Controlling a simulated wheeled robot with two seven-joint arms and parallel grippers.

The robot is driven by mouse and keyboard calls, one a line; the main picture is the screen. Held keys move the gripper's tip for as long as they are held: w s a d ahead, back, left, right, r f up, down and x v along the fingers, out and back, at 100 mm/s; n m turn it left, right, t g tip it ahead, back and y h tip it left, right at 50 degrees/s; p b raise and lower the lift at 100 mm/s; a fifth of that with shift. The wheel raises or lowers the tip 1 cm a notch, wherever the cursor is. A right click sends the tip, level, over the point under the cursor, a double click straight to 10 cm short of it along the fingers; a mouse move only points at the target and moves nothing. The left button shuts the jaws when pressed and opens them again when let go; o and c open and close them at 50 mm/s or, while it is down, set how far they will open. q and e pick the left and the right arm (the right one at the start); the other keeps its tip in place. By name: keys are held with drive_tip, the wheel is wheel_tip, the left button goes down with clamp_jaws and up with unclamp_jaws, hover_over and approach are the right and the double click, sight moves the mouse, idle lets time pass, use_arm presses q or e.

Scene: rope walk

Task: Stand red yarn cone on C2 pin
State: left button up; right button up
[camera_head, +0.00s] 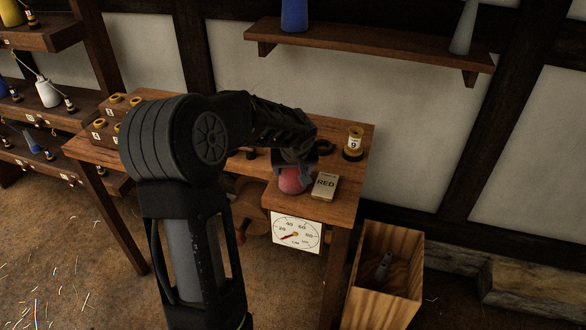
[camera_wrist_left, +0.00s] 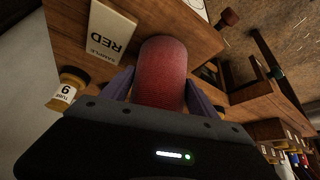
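The red yarn cone (camera_head: 291,181) is at the front right of the wooden table, partly hidden by my left gripper (camera_head: 297,160). In the left wrist view the cone (camera_wrist_left: 163,72) lies between the two fingers of my left gripper (camera_wrist_left: 160,88). The fingers touch or nearly touch its sides with no clear gap, and its far part extends past the tips. Whether the cone rests on the table is not clear. I cannot pick out the C2 pin. My right gripper is not in view.
A card marked RED (camera_head: 325,187) lies right of the cone. A dial (camera_head: 297,233) hangs at the table front. An open wooden box (camera_head: 391,240) stands on the floor at right. Shelves (camera_head: 45,93) with cones are at left.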

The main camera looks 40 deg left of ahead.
use_arm(q)
drive_tip(key=o, duration=0.5)
drive_tip(key=shift+c, duration=0.2)
drive_tip(key=shift+r, duration=0.15)
drive_tip(key=shift+r+p, duration=0.1)
drive_tip(key=shift+p, duration=0.2)
drive_tip(key=b+v, duration=0.1)
drive_tip(key=v, duration=1.1)
drive_tip(key=shift+o, duration=0.2)
